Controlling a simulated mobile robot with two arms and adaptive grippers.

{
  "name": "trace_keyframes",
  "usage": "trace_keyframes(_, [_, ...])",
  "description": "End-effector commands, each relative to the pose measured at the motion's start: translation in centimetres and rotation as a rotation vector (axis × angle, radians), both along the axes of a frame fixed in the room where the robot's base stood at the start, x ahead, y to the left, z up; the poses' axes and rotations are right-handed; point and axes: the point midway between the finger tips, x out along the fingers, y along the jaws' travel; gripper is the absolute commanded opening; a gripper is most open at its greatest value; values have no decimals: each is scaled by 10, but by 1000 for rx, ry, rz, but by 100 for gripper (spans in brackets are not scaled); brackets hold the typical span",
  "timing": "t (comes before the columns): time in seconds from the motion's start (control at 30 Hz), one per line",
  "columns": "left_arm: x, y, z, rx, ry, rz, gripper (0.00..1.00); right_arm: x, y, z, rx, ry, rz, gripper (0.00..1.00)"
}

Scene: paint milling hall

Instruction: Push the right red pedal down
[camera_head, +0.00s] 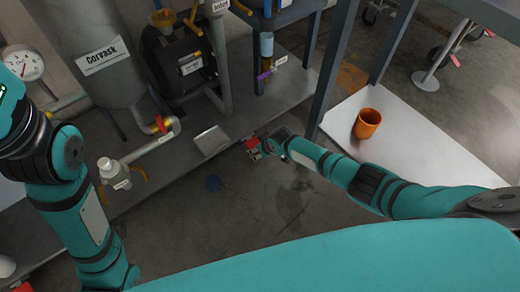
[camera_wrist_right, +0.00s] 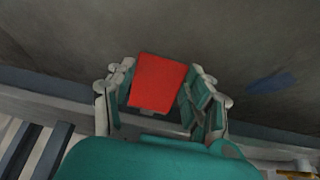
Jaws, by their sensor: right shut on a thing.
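The right red pedal (camera_head: 252,144) is a small red plate low at the front edge of the skid, near the middle of the head view. My right gripper (camera_head: 259,150) is at it, reaching in from the right. In the right wrist view the red pedal (camera_wrist_right: 157,82) lies between the two fingers of my right gripper (camera_wrist_right: 162,74), which are shut on its sides. The pedal's mount is mostly hidden by the gripper. A second red piece (camera_head: 23,287) shows at the bottom left edge, cut off. My left arm runs down the left side; its gripper is out of view.
A metal tray (camera_head: 211,140) lies on the skid left of the pedal. An orange cup (camera_head: 367,123) stands on a white shelf (camera_head: 340,118) at the right, beside dark table legs. A labelled tank (camera_head: 95,50) stands upper left.

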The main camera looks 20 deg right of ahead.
Motion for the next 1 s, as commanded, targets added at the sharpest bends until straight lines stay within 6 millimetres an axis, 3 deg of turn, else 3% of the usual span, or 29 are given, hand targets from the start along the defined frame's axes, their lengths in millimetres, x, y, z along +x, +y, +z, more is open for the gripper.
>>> trace_keyframes(0.13, [0,0,0,0,0,0,77,-1,0,-1,0,1,0,0])
trace_keyframes(0.17, [0,0,0,0,0,0,77,-1,0,-1,0,1,0,55])
trace_keyframes(0.33, [0,0,0,0,1,0,77,0,0,-1,0,1,0,77])
trace_keyframes(0.73, [1,0,0,-1,1,1,77,-2,0,4,2,0,0,77])
trace_keyframes(1.0, [0,0,0,-1,0,1,77,-18,-7,33,0,-2,2,77])
